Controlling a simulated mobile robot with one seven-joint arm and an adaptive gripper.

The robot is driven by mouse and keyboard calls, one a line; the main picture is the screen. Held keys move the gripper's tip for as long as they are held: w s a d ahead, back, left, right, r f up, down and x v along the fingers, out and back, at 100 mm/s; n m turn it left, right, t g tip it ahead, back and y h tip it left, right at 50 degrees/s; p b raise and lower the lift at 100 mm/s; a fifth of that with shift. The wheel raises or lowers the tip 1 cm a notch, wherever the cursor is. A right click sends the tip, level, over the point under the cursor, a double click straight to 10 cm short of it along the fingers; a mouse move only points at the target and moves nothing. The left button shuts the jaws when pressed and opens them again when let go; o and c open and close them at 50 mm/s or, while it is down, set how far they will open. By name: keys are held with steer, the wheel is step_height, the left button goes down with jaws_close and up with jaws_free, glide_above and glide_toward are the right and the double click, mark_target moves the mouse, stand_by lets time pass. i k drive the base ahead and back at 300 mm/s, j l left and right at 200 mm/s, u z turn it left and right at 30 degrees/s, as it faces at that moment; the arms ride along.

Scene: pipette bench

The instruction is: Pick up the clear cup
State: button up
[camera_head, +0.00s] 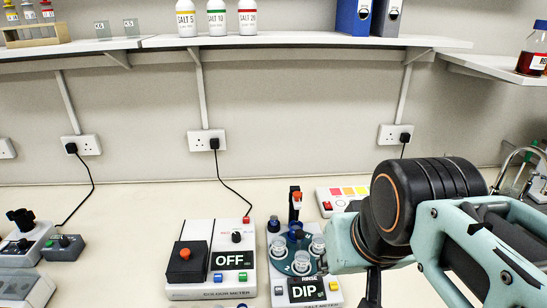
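Several small clear cups stand on the round blue-grey carousel (286,266) of a white device marked DIP and RINSE. One clear cup (302,262) is at the front, one clear cup (279,246) at the left and one clear cup (318,245) at the right, close to my arm. I cannot tell which one the task means. My arm comes in from the right, and a dark part of my gripper (373,288) points down just right of the device. Its fingertips are not clearly visible, and I cannot tell whether it holds anything.
A colour meter (205,292) showing OFF stands left of the DIP device (333,286). A dark post with an orange top (296,198) rises behind the carousel. A panel with coloured patches (335,198) lies behind. Shelves (280,41) with bottles and binders hang above.

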mark_target(278, 242)
steer(key=k+j+z, duration=0.1)
steer(key=z, duration=0.25)
steer(key=j+z, duration=0.1)
steer(key=z, duration=0.25)
steer(key=k+z, duration=0.2)
steer(key=z, duration=0.15)
